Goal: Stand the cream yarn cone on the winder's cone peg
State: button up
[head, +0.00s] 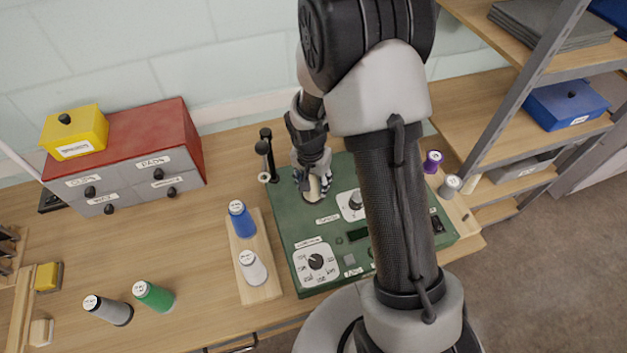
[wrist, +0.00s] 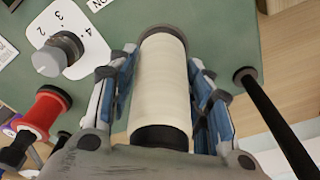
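The cream yarn cone (wrist: 160,85) fills the middle of the wrist view, between the two blue-padded fingers of my gripper (wrist: 165,90). The fingers lie close along both its sides and look shut on it. Its dark near end is by my palm. Its far end is at a dark round base on the green winder (head: 290,225). In the head view my gripper (head: 313,178) is low over the winder's back left part, with a little of the cone (head: 315,187) showing. The cone looks upright there. The peg is hidden, so I cannot tell how fully the cone sits on it.
A dark post (head: 267,150) stands close beside my gripper. A board with a blue cone (head: 241,219) and a white cone (head: 252,268) lies left of the winder. A red-topped drawer box (head: 130,150) is behind.

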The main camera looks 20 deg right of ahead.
jog(key=o, duration=0.6)
jog(key=shift+c, duration=0.2)
jog(key=r, duration=0.8)
jog(key=s+a+r, duration=0.1)
jog(key=r, duration=0.3)
jog(key=shift+s+r, duration=0.1)
jog(key=shift+r, duration=0.05)
jog(key=s+r+n+t+b, duration=0.1)
jog(key=s+r+n+b, duration=0.2)
jog(key=s, duration=0.8)
jog(key=s+r+n+t+b, duration=0.2)
jog(key=s+r+n, duration=0.3)
jog(key=s, duration=0.6)
notch_tip(320, 180, up, 2)
jog(key=shift+a+t+y+b, duration=0.3)
jog(key=shift+a+y+b, duration=0.1)
jog(key=shift+b, duration=0.35)
